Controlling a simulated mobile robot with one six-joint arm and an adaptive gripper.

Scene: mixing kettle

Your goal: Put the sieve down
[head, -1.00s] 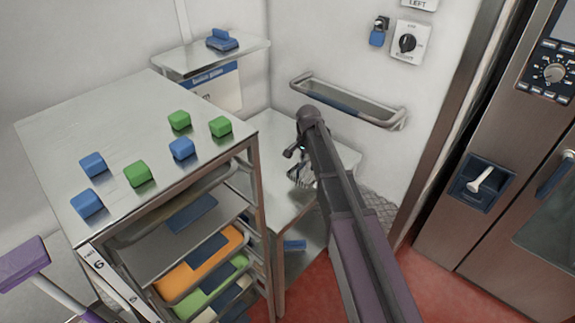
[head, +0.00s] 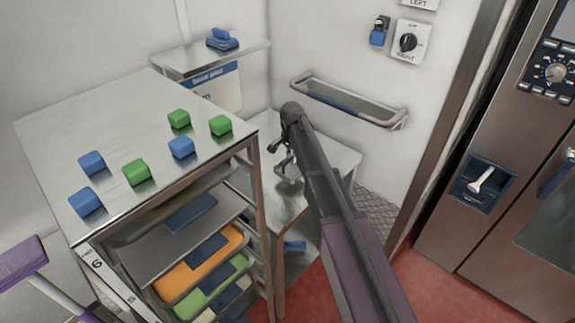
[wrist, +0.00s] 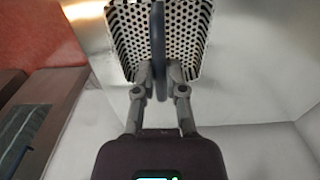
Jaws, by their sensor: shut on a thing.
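The sieve (wrist: 122,38) is a perforated metal piece with a grey upright handle (wrist: 159,38), at the top of the wrist view. My gripper (wrist: 160,72) is shut on this handle, one finger on each side. In the head view, my gripper (head: 281,150) is over the low steel table (head: 332,158) beside the rack, and my arm hides much of it. Only a small part of the sieve (head: 289,169) shows there, below my gripper. I cannot tell whether the sieve touches the table top.
A steel rack (head: 130,110) with blue and green blocks on top stands close on the left. A wall rail (head: 345,100) is behind the table, and a small shelf (head: 180,58) with a blue item is at the back. A steel appliance (head: 510,200) stands at right.

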